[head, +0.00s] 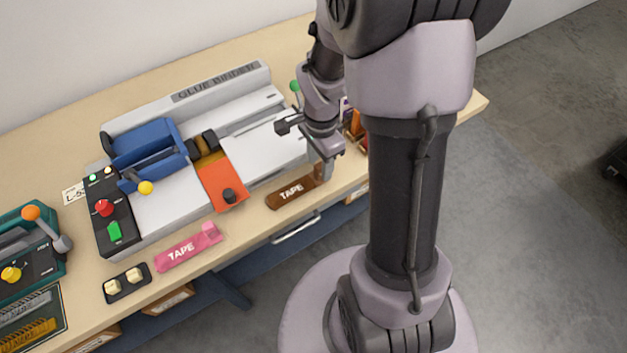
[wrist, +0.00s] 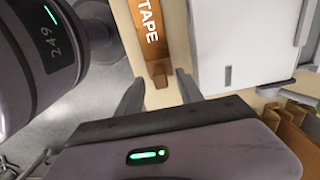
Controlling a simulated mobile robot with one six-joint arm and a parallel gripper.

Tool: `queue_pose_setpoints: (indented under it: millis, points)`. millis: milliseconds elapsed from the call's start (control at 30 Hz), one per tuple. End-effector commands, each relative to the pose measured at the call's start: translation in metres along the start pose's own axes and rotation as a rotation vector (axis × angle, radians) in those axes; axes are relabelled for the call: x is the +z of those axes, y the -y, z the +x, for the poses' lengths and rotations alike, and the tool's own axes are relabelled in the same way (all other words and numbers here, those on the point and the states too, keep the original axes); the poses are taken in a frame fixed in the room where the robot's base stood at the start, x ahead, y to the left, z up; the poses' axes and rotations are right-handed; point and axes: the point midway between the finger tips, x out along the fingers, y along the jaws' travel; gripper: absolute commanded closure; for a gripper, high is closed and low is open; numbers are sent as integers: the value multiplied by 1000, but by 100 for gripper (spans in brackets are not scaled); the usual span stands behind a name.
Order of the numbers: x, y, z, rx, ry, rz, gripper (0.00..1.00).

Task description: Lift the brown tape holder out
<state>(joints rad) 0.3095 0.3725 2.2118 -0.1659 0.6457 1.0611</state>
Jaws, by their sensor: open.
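The brown tape holder (head: 290,194), with a white TAPE label, lies on the front strip of the bench before the glue binder. In the wrist view the tape holder (wrist: 148,28) runs up out of the top edge, and its near brown end (wrist: 159,74) sits close to the gap between the fingertips. My gripper (wrist: 158,88) is open and empty. In the head view my gripper (head: 322,170) is at the right end of the holder; its fingers are partly hidden there, and I cannot tell whether they touch it.
The white glue binder (head: 262,112) stands close behind the holder. A pink tape holder (head: 188,247) lies to the left, near a small black block with two cream buttons (head: 127,283). Orange-brown items (head: 355,124) stand right of the gripper, partly hidden by my arm.

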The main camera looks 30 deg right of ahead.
Motion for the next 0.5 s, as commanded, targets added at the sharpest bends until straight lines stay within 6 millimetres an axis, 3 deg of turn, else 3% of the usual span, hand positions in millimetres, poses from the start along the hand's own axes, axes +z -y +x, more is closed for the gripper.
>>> queue_pose_setpoints:
  millis: [33, 100, 333, 500]
  points:
    - [1, -2, 18, 4, 1, 0, 56]
    - [1, -1, 29, 3, 1, 0, 56]
    - [1, -1, 29, 1, 0, 0, 58]
    - [1, -1, 29, 1, 0, 0, 92]
